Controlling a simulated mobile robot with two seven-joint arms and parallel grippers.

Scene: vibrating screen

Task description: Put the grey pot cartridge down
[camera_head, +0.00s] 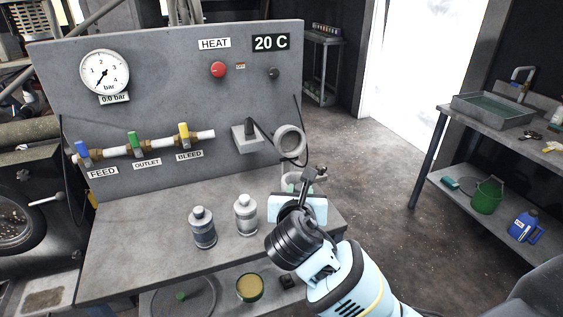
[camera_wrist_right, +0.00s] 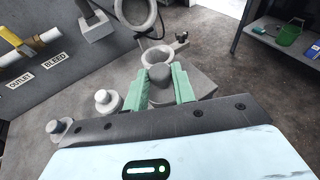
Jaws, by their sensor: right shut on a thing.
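My right gripper (camera_head: 292,186) is over the right end of the bench, seen from behind, and its own hand hides much of the grip. In the wrist view its green fingers (camera_wrist_right: 160,88) are shut on a grey round-topped piece, the grey pot cartridge (camera_wrist_right: 160,74). A pale round-mouthed pot (camera_wrist_right: 157,50) is just beyond the fingers; I cannot tell whether the cartridge is inside it or in front of it. Two capped cartridges stand upright on the bench, a darker one (camera_head: 202,229) and a paler one (camera_head: 245,214). My left gripper is not in view.
The upright panel (camera_head: 160,85) carries a gauge (camera_head: 105,72), valves and a grey ring (camera_head: 290,143) near the pot. The bench top (camera_head: 130,255) is clear at left and front. A green-rimmed container (camera_head: 249,288) sits below. A sink table (camera_head: 490,110) stands at right.

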